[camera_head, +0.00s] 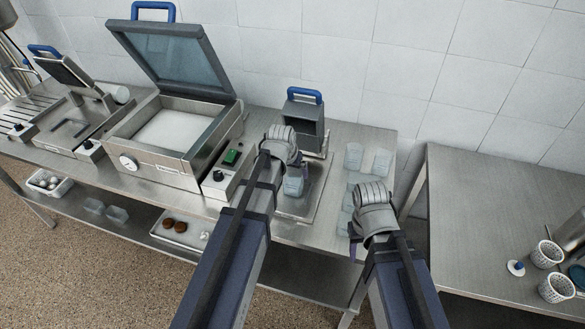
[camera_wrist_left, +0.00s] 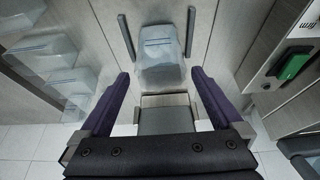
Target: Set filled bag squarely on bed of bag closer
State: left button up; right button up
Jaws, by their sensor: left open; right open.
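A translucent filled bag (camera_head: 294,186) lies on the flat metal bed (camera_head: 320,187) of the bag closer, the small grey machine (camera_head: 303,118) with a blue handle. In the left wrist view the bag (camera_wrist_left: 160,55) lies between two dark guide bars, apart from both, and looks roughly in line with them. My left gripper (camera_head: 280,150) is over the bed; the left wrist view shows its purple fingers (camera_wrist_left: 162,76) spread, with the bag just beyond the tips and nothing between them. My right gripper (camera_head: 372,212) is open at the bench's front right; its fingertips are partly hidden.
Several more clear bags (camera_head: 381,162) stand right of the bed, near my right gripper. A large open-lidded machine (camera_head: 165,135) stands to the left, with a green-switched control box (camera_head: 228,168) beside the bed. A second table (camera_head: 470,215) at right holds perforated baskets (camera_head: 547,254).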

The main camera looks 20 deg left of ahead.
pick_arm(q)
jog(key=p+v, duration=0.5)
jog(key=v, duration=0.2)
jog(key=s+d+m+g, duration=0.1)
jog(key=s+d+g, duration=0.1)
jog(key=s+d, duration=0.4)
jog(key=s+d+f+m+g+y, duration=0.1)
jog(key=s+d+m+g, duration=0.1)
jog(key=s+d, duration=0.5)
jog(key=s+g, duration=0.1)
jog(key=s, duration=0.5)
jog(key=shift+s+d+f+y, duration=0.2)
jog(key=shift+s+d+y, duration=0.05)
jog(key=shift+s+y, duration=0.05)
